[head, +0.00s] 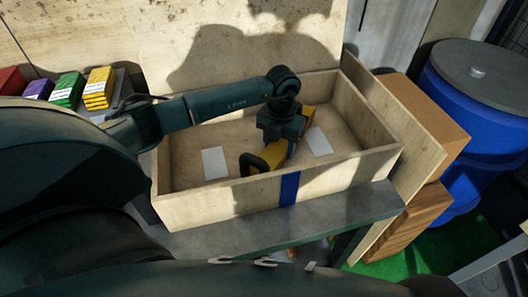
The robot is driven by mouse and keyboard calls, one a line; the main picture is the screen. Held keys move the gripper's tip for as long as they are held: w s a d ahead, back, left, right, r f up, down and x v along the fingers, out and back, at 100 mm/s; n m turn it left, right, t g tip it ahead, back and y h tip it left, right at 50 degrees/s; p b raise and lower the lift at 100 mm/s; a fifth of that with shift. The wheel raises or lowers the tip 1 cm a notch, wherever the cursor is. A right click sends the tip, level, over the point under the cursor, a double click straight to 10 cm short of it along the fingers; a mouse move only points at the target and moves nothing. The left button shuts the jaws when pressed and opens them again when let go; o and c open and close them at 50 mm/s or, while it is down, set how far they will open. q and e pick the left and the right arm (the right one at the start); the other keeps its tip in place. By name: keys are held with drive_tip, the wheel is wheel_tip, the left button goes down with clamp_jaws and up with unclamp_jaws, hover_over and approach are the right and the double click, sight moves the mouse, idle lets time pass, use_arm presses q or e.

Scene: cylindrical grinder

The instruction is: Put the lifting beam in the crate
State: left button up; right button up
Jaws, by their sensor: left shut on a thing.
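The crate (232,200) is an open wooden box with a blue stripe on its front wall, standing on a grey table. The lifting beam (274,156) is yellow with a dark handle at its near end. It lies within the crate's outline, slanting from front left to back right; I cannot tell whether it touches the floor. My left gripper (288,138) points down over the beam's middle, inside the crate, and is shut on it. The gripper's body hides the middle of the beam. My right gripper is not in view.
White sheets (215,163) lie on the crate floor. Coloured packs (98,88) stand at the left. Wooden boards and brown boxes (425,115) stand right of the crate, with a blue barrel (478,95) beyond. The grey table (240,233) has a bare strip in front.

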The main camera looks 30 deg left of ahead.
use_arm(q)
drive_tip(key=shift+s+a+r, duration=0.15)
drive_tip(key=shift+a+r, duration=0.05)
drive_tip(key=shift+a, duration=0.2)
drive_tip(key=shift+s+a+p, duration=0.65)
drive_tip(key=shift+s+a, duration=0.1)
drive_tip(key=shift+a, duration=0.35)
drive_tip(key=shift+s+a+f+b, duration=0.25)
drive_tip(key=shift+f+b, duration=0.05)
drive_tip(key=shift+f, duration=0.1)
drive_tip(key=shift+f+b, duration=0.3)
drive_tip(key=shift+f, duration=0.05)
drive_tip(key=shift+w+r, duration=0.1)
drive_tip(key=o, duration=1.5)
drive_tip(key=shift+f, duration=0.2)
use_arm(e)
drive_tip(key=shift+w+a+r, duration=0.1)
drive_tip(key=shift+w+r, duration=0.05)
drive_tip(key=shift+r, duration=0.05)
use_arm(q)
drive_tip(key=shift+d, duration=0.1)
